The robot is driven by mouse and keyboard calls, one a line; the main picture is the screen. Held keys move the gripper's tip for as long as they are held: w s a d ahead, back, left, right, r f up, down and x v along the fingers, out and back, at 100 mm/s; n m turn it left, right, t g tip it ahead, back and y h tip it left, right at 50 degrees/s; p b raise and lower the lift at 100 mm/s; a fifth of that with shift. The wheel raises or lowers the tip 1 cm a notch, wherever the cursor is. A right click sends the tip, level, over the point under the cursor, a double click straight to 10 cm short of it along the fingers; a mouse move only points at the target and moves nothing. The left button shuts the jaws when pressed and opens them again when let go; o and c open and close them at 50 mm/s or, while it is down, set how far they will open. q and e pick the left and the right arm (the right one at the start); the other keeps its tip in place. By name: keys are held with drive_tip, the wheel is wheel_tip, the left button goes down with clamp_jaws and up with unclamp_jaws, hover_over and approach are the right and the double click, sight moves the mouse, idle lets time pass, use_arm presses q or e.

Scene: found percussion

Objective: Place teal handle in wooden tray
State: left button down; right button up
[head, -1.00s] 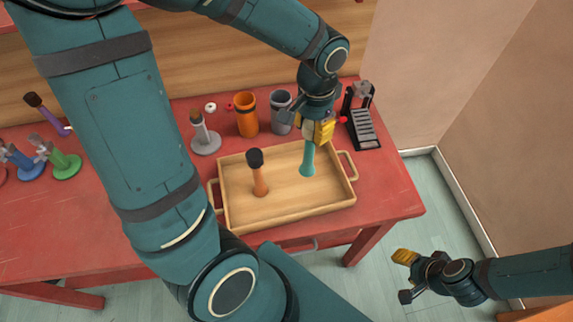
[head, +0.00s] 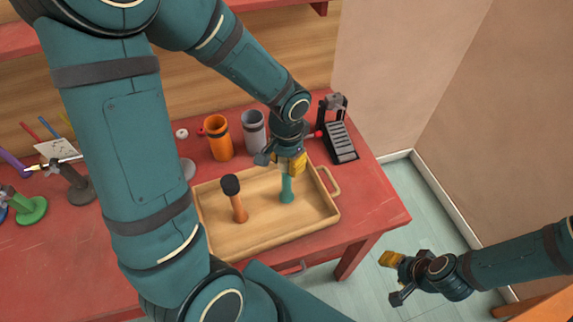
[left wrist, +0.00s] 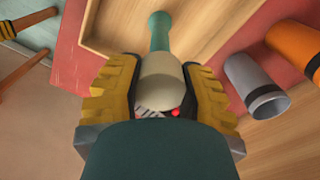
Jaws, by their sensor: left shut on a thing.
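The teal handle (head: 287,188) stands roughly upright over the right half of the wooden tray (head: 265,230), its lower end at or close to the tray floor; I cannot tell if it touches. My left gripper (head: 288,165) is above the tray and shut on the handle's pale upper end. In the left wrist view the teal shaft (left wrist: 159,30) points away from the cream end (left wrist: 160,82) between the yellow fingers. My right gripper (head: 394,278) is open and empty, off the table at the lower right.
An orange handle with a dark head (head: 239,208) stands in the tray, left of the teal one. Behind the tray are an orange cup (head: 219,138), a grey cup (head: 254,132) and a black rack (head: 340,142). The red table's right front corner (head: 385,213) is clear.

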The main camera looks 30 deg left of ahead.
use_arm(q)
drive_tip(key=shift+w+f, duration=0.1)
drive_tip(key=shift+f, duration=0.6)
drive_tip(key=c, duration=0.6)
unclamp_jaws()
drive_tip(key=shift+f, duration=0.1)
